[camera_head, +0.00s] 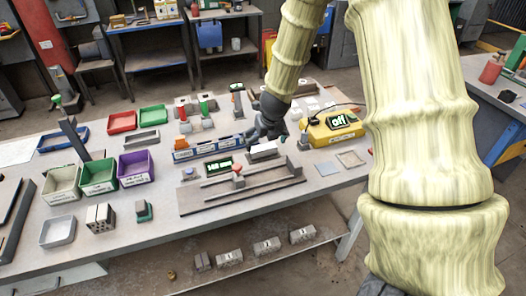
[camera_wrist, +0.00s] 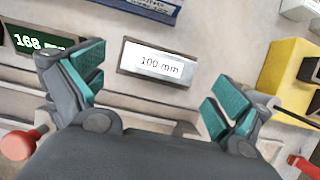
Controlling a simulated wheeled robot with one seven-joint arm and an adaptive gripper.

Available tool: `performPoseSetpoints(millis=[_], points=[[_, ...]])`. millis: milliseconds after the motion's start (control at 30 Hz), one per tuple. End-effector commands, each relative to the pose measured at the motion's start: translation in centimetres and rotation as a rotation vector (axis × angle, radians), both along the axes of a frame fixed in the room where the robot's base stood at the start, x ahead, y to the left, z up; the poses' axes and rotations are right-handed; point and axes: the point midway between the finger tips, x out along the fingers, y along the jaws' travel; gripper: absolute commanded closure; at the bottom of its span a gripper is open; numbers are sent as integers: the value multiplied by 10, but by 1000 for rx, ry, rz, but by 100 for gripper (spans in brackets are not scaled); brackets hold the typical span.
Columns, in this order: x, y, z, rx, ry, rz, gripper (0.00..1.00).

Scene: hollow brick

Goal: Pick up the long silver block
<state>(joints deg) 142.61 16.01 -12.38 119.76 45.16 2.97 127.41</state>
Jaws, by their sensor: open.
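A long silver block labelled "100 mm" (camera_wrist: 157,63) lies on the workbench in the wrist view. In the head view it is the pale bar (camera_head: 263,150) just below my gripper (camera_head: 268,134). In the wrist view my gripper (camera_wrist: 155,88) is open, with teal-padded fingers on either side of the picture and nothing between them. The block appears ahead of the fingertips, roughly centred between them and not touched. Its height gap to the fingers cannot be told.
A display reading 168 (camera_wrist: 35,42) is at left in the wrist view. A yellow box showing "off" (camera_head: 333,129) stands right of my gripper. A slotted rail fixture with a red knob (camera_head: 238,170) lies in front. Colored bins (camera_head: 137,167) stand at left.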

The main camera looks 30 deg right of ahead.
Motion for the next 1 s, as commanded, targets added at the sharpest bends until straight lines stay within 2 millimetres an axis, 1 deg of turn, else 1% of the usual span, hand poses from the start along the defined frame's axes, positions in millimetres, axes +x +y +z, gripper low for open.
performPoseSetpoints(millis=[167, 600, 733, 967, 1000], points=[[2, -1, -6, 1, 1, -2, 0], [16, -5, -45, 1, 1, -1, 0], [18, -6, -49, 0, -1, 0, 0], [19, -6, -50, 0, -1, 0, 0], [19, -6, -50, 0, -1, 0, 5]])
